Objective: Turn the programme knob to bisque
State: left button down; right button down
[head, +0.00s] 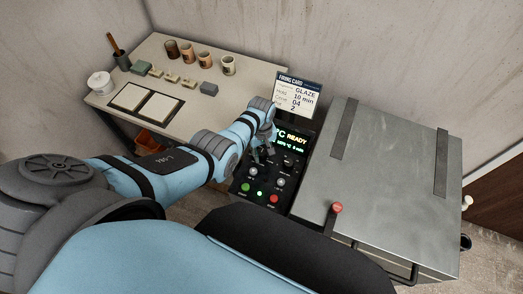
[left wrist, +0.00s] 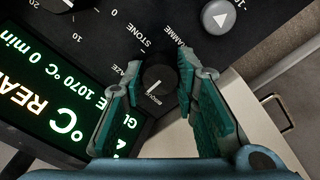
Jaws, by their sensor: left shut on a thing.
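The dark round programme knob (left wrist: 160,78) is on the kiln's black control panel (left wrist: 140,15) in the left wrist view, between my left gripper's teal finger pads. A pale mark on the knob points toward the lower-left label, which seems to read BISQUE. STONE and part of GLAZE are printed around it. My left gripper (left wrist: 160,92) is shut on this knob. In the head view my left gripper (head: 263,152) reaches down to the panel and hides the knob. The green display (head: 292,140) reads READY. My right gripper is not in view.
Another knob (head: 289,162) and coloured buttons (head: 260,193) are close by on the panel. The grey kiln lid (head: 385,180) is to the right. A firing card (head: 297,95) stands behind. A table (head: 215,106) with cups and tiles is at the left.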

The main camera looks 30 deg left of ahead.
aim_at(261, 152)
pick_arm(q)
jog(key=n, duration=0.5)
jog(key=shift+n, duration=0.4)
dwell(0.3)
jog(key=c, duration=1.2)
grip_release()
jog(key=shift+c, duration=0.2)
jog(key=shift+r, duration=0.1)
notch_tip(261, 152, up, 12)
